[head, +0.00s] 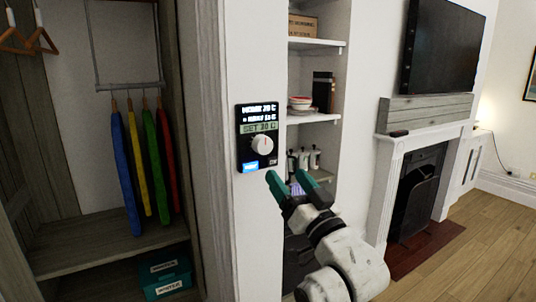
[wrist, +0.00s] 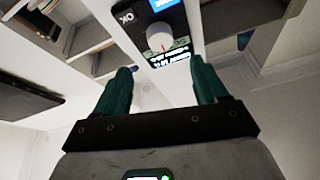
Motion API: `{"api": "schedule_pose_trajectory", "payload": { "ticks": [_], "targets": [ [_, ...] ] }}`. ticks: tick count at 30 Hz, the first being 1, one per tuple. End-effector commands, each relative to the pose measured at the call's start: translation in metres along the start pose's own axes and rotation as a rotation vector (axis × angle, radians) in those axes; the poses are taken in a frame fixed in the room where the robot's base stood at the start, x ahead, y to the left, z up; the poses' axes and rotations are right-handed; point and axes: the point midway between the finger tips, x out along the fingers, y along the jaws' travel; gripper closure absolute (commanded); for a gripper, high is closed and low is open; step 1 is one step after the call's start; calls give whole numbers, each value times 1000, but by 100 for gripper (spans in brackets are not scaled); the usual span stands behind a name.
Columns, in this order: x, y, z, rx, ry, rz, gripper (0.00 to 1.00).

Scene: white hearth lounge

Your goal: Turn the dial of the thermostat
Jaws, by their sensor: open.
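The thermostat (head: 257,137) is a black box on the narrow white wall panel, with a lit display on its upper part that reads SET 20. Its dial (head: 262,146) is a round pale knob with a small mark, below the display. In the wrist view the thermostat appears upside down, with the dial (wrist: 159,37) ahead of and between the fingers. My gripper (head: 291,180) has two green fingers, apart and empty. In the head view it is below and to the right of the dial, not touching it. A blue lit label (head: 251,167) shows under the dial.
On the left is an open wardrobe with several coloured garments (head: 147,165) and a green box (head: 165,276). Shelves (head: 315,118) stand right of the panel, close behind my gripper. A fireplace (head: 415,190) and a television (head: 441,50) are farther right. The wooden floor (head: 470,260) is clear.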

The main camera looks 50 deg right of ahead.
Motion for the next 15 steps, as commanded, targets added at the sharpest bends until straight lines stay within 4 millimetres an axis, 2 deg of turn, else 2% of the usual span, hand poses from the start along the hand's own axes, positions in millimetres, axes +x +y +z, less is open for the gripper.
{"api": "schedule_pose_trajectory", "payload": {
  "ticks": [9, 15],
  "targets": [
    [56, -2, -2, -1, -5, -2, 28],
    [85, -2, 0, 0, -6, -2, 28]
  ]
}}
